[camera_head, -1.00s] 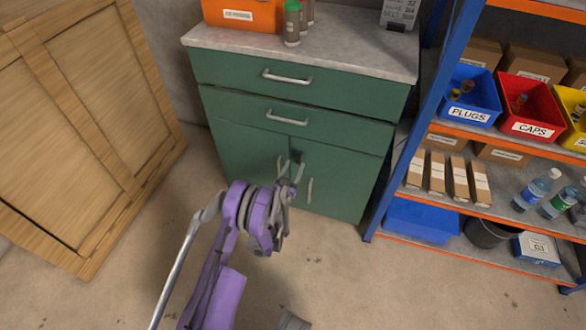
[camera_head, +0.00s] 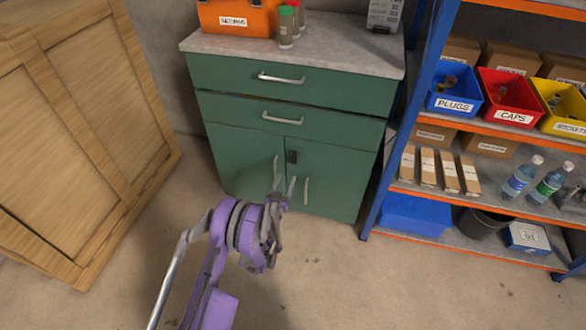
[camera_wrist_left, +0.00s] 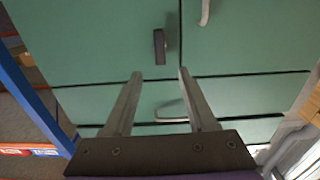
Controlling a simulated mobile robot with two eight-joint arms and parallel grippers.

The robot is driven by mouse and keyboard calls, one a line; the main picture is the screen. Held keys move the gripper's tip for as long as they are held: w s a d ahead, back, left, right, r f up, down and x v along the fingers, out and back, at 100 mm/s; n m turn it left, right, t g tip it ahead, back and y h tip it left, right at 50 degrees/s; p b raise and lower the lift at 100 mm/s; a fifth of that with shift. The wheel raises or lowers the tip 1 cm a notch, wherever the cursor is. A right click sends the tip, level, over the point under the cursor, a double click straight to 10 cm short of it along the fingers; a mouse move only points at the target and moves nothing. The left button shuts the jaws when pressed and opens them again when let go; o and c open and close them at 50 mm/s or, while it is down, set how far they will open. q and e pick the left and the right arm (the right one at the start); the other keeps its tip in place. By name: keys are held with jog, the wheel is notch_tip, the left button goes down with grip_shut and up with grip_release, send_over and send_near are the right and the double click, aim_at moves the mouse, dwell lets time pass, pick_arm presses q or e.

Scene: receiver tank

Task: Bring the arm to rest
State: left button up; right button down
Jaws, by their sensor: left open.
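My left arm (camera_head: 222,255), purple and grey, reaches in from the bottom of the head view. Its left gripper (camera_head: 283,188) is in front of the green cabinet's (camera_head: 235,160) lower doors. In the wrist view the left gripper (camera_wrist_left: 160,74) has its two fingers well apart with nothing between them. The cabinet front lies beyond the fingertips, with a small dark latch (camera_wrist_left: 160,46) close to the door seam. I cannot tell the exact gap to the doors. My right gripper is not in view.
A wooden crate (camera_head: 80,150) stands at the left. A shelf rack with a blue post (camera_head: 410,130) stands at the right, holding bins, boxes and bottles. An orange toolbox (camera_head: 236,17) sits on the cabinet top. Open floor (camera_head: 400,285) lies at the lower right.

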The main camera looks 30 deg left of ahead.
pick_arm(q)
jog(key=d+r+g+h, duration=0.1)
jog(key=d+r+g, duration=0.3)
jog(key=r, duration=0.6)
jog(key=s+d+r+g+h, duration=0.1)
jog(key=s+d+r+g, duration=0.2)
jog(key=s+d+r, duration=0.55)
jog(key=s+d+f+m+g+h, duration=0.1)
jog(key=s+d+g, duration=0.2)
jog(key=s, duration=1.3)
jog(key=s+d+f+m+g+h, duration=0.1)
jog(key=s+d+m+g, duration=0.2)
jog(key=s, duration=1.3)
notch_tip(320, 180, up, 26)
jog(key=w+n+p, duration=0.1)
jog(key=w+p, duration=0.1)
jog(key=p, duration=2)
jog(key=shift+w+d+t, duration=0.15)
jog(key=shift+d+t, duration=0.15)
jog(key=shift+t, duration=0.1)
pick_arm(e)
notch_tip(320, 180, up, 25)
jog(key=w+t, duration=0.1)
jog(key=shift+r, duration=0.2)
